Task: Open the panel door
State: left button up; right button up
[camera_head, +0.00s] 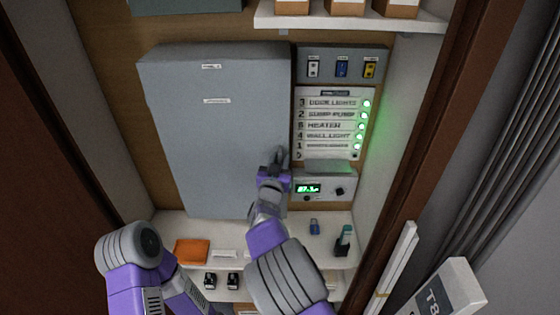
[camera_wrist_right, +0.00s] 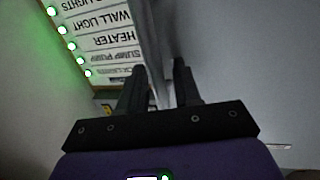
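The panel door (camera_head: 215,140) is a large grey, flat cover on the back wall, with two small white labels. It looks closed or nearly closed; I cannot tell which. My right gripper (camera_head: 275,162) is at the lower right edge of the door. In the right wrist view my right gripper (camera_wrist_right: 157,85) has its two fingers apart, with the door's edge (camera_wrist_right: 152,45) running down between them. A gap shows beside the right finger. Any handle there is hidden by the gripper. My left arm shows at the lower left, but its gripper is not visible.
Right of the door are a labelled switch list (camera_head: 330,122) with green lights, a box with three coloured switches (camera_head: 342,68) and a display unit (camera_head: 325,188). Below, a shelf holds an orange item (camera_head: 192,252) and a blue padlock (camera_head: 314,227). Brown posts frame both sides.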

grip_shut()
jog(key=shift+s, duration=0.15)
